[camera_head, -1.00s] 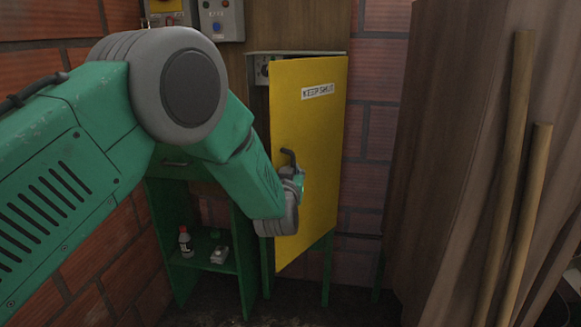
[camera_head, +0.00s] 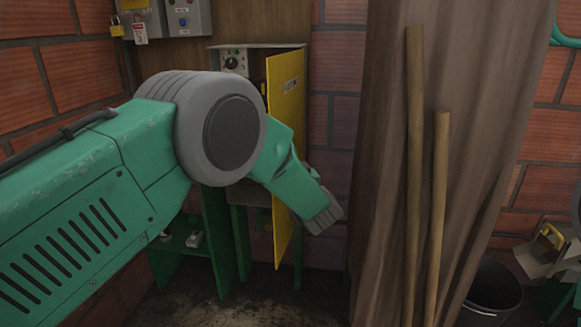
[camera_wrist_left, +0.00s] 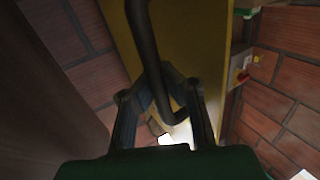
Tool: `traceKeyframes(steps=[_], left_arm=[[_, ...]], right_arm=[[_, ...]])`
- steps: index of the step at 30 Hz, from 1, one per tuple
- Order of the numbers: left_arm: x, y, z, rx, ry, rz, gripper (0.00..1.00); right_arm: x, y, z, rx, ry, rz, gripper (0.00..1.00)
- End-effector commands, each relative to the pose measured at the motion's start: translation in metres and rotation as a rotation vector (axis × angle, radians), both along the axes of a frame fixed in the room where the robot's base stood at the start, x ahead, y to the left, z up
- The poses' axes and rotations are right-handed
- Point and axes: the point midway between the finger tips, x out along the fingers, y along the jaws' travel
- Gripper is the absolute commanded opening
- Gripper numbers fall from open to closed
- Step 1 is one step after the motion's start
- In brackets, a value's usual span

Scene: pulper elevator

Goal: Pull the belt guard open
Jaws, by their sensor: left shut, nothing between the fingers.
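The yellow belt guard (camera_head: 285,120) stands swung outward from its grey cabinet and shows nearly edge-on in the head view. In the left wrist view the guard (camera_wrist_left: 200,45) fills the upper middle, with its dark bent handle (camera_wrist_left: 144,40) in front. My left gripper (camera_wrist_left: 172,75) is shut with its fingertips together beside the handle. The handle's lower end crosses the space framed by the finger links, but nothing is gripped between the tips. My right gripper is not in view.
A brown curtain (camera_head: 375,150) and two wooden poles (camera_head: 414,180) stand close to the right of the guard. A green shelf (camera_head: 185,245) stands below left. Control boxes (camera_head: 187,15) hang on the back wall. A dark bucket (camera_head: 494,288) sits at the lower right.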

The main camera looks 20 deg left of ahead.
Motion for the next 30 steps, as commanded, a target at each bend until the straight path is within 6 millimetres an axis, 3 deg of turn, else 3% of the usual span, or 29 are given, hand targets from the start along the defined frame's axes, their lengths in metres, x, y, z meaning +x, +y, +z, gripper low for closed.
traceKeyframes(steps=[1,7,8,10,11,22,30], left_arm=[[-0.006,-0.004,-0.012,-0.002,0.022,0.0,0.0],[-0.006,-0.005,-0.012,-0.002,0.022,-0.001,0.0],[-0.006,-0.006,-0.012,-0.002,0.022,-0.001,0.06],[-0.005,-0.006,-0.011,-0.001,0.021,-0.002,0.3],[-0.005,-0.006,-0.01,0.0,0.02,-0.001,0.33],[-0.005,-0.006,-0.008,0.001,0.014,-0.001,0.33],[-0.041,-0.03,-0.008,0.003,0.017,-0.003,0.33]], right_arm=[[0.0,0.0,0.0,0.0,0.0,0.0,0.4],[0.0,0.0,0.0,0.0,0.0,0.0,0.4],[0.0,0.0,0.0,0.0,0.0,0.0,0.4],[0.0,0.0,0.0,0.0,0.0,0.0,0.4],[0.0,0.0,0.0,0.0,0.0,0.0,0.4],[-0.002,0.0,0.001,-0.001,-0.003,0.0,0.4],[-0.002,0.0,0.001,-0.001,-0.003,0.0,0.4]])
